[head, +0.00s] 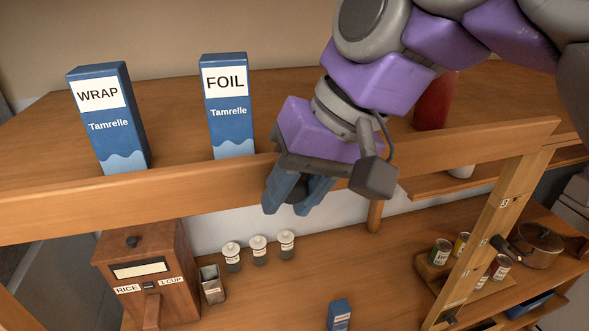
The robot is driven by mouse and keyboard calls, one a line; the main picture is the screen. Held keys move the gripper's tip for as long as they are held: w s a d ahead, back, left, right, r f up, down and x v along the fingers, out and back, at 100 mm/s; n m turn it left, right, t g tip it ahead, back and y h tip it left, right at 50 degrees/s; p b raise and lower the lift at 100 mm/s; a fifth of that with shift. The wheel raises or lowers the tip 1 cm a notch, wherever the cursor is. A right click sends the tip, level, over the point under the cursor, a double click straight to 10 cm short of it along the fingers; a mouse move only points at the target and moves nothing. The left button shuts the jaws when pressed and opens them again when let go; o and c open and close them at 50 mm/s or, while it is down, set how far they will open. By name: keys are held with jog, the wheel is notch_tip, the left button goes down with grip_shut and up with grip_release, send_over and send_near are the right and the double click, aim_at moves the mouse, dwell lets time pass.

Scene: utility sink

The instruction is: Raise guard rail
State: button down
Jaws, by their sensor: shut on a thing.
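The guard rail (185,192) is a long wooden bar. It runs across the head view from the left edge to the upper right, in front of the top shelf. My gripper (295,195) is at the middle of the rail, reaching from above with its blue fingers pointing down. It is shut on the rail, and the gripper body hides that stretch of it. A slanted wooden post (490,235) with small marked plates meets the rail's right end.
A WRAP box (110,125) and a FOIL box (228,115) stand upright on the top shelf (170,95) behind the rail. A red object (435,105) is partly behind my arm. Below are a rice dispenser (148,270), small jars (258,248), cans (440,252) and a pot (537,243).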

jog(key=c, duration=0.8)
grip_release()
